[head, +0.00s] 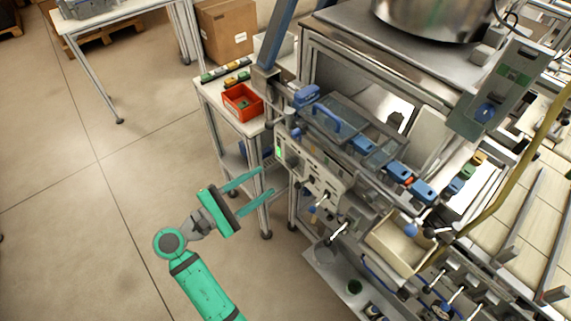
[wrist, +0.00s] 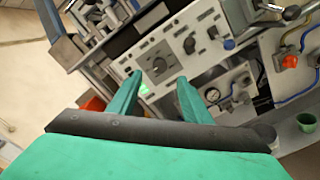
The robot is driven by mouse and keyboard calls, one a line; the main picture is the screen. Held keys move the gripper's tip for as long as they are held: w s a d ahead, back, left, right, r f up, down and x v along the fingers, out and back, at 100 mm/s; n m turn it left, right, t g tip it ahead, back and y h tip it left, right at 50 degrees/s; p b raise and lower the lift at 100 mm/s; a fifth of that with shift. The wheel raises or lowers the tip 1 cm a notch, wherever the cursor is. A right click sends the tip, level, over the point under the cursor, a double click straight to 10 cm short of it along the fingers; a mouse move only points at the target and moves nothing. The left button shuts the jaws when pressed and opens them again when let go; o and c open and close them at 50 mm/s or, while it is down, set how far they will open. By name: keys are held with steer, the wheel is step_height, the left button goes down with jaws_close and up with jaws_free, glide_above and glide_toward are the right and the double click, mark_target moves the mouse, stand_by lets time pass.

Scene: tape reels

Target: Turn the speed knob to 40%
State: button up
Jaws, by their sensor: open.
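A light grey control panel (wrist: 172,52) is on the front of the machine, with several dark knobs. A round knob with a dial around it (wrist: 158,66) sits between and beyond my fingertips in the wrist view. Another dark knob (wrist: 190,45) is to its right. I cannot read the labels or any pointer setting, so which knob is the speed knob is not certain. In the head view the panel (head: 309,171) is small, with a green display (head: 279,152) at its left end. My green gripper (head: 265,181) is open and empty, apart from the panel; it also shows in the wrist view (wrist: 158,78).
A red bin (head: 243,103) stands on a side table left of the machine. A pale open box (head: 403,247) and several blue parts are on the machine to the right.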

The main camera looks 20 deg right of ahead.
mark_target(289, 166)
steer(key=x, duration=0.8)
steer(key=shift+w+d, duration=0.1)
steer(key=shift+d, duration=0.25)
steer(key=shift+w+d+f, duration=0.1)
steer(key=shift+w, duration=0.1)
steer(key=shift+w, duration=0.1)
steer(key=c, duration=0.6)
steer(key=shift+s+d, duration=0.2)
steer(key=shift+d, duration=0.05)
steer(key=c, duration=0.5)
